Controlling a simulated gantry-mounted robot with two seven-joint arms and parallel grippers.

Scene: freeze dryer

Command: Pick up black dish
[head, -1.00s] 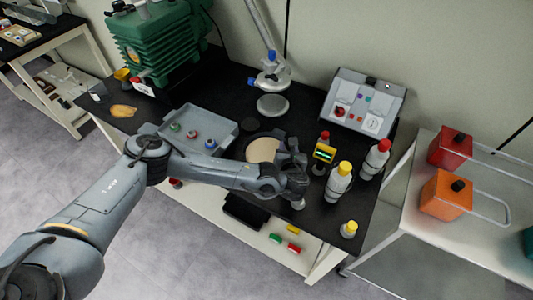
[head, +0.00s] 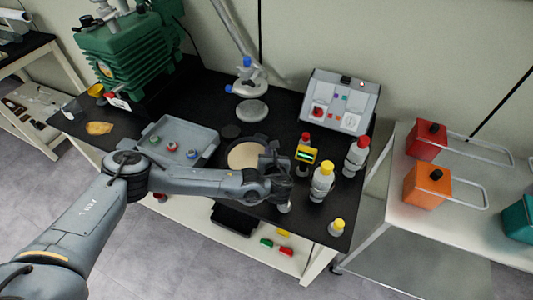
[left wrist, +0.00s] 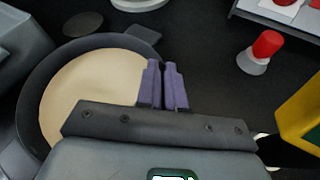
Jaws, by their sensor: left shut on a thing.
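The black dish (head: 224,152) is round and shallow, with a pale cream disc (head: 242,154) inside it, on the black bench top. My left gripper (head: 268,160) is at its right edge in the head view. In the left wrist view the dish's dark rim (left wrist: 30,105) runs around the cream disc, and the two purple fingers (left wrist: 165,84) are close together at the right side of the rim. They are shut on the dish's edge. The gripper body hides the near part of the dish. My right gripper is not in view.
A grey tray (head: 208,136) with several small capped items lies left of the dish. A yellow device (head: 305,154), a yellow-capped bottle (head: 322,184) and a red-capped bottle (head: 356,158) stand right of my gripper. A stand base (head: 252,110) is behind the dish.

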